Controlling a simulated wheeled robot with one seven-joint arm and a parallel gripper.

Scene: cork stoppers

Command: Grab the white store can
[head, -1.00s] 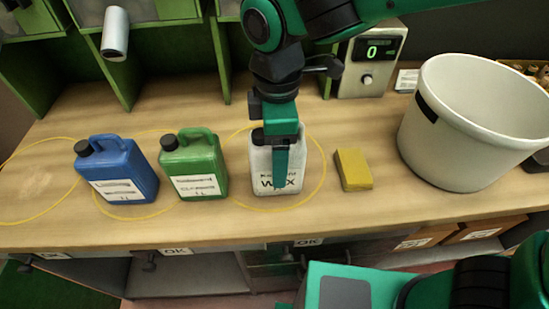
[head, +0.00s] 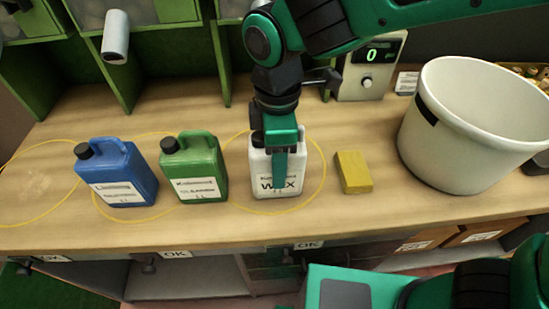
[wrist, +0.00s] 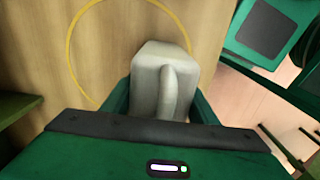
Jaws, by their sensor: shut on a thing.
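The white can (head: 264,180), labelled "WAX", stands upright on the wooden counter inside a yellow ring, right of the green can. My gripper (head: 281,170) comes down over it from above and is shut on it, with one green finger across its front. In the wrist view the white can (wrist: 160,85) with its raised handle sits between my two green fingers. My arm and gripper hide part of its top and front. I cannot tell whether its base is off the counter.
A blue can (head: 118,172) and a green can (head: 194,167) stand to the left. A yellow block (head: 353,172) lies close on the right. A large white bucket (head: 470,130) stands farther right, and a box with a green "0" display (head: 370,68) is behind. Green shelf dividers (head: 222,50) line the back.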

